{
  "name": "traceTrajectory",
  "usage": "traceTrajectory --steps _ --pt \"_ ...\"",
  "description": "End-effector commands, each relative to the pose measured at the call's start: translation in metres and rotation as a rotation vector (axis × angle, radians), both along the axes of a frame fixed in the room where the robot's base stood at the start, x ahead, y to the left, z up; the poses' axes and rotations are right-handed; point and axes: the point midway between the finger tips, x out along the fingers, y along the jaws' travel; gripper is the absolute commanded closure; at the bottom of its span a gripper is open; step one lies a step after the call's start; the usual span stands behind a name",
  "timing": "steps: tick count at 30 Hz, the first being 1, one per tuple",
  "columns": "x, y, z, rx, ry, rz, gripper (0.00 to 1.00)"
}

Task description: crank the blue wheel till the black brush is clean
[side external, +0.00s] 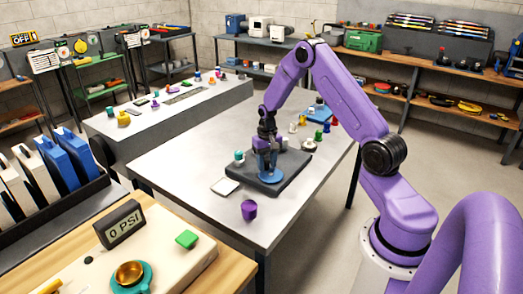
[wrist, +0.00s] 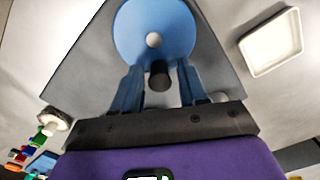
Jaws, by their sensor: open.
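The blue wheel (side external: 268,167) sits on a dark base plate (side external: 290,178) on the grey table. In the wrist view the wheel (wrist: 178,25) fills the top centre, with a pale hub and a dark knob (wrist: 159,76) near its lower edge. My gripper (side external: 268,143) is right above the wheel in the side view. In the wrist view its two fingers (wrist: 158,70) are apart, one on each side of the dark knob, with gaps showing; I cannot tell whether either touches it. I cannot make out the black brush for sure in either view.
A white tray (side external: 225,186) and a purple cup (side external: 249,210) stand left of and in front of the base plate. A teal-topped piece (side external: 239,157) is close by the plate's left. Several small coloured items crowd the table behind. The table's near left is clear.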

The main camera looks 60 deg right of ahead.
Motion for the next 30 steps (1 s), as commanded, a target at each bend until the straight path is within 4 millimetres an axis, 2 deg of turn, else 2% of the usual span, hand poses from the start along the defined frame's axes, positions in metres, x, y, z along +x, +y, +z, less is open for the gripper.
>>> traceTrajectory --steps 7,8,10,11,30 --pt "0.000 0.000 0.000 0.000 0.000 0.000 0.57" --pt "0.000 0.000 0.000 0.000 0.000 0.000 0.64" --pt "0.000 0.000 0.000 0.000 0.000 0.000 0.87" --pt "0.000 0.000 0.000 0.000 0.000 0.000 0.92" --pt "0.004 0.013 0.000 0.000 0.000 0.000 0.92"
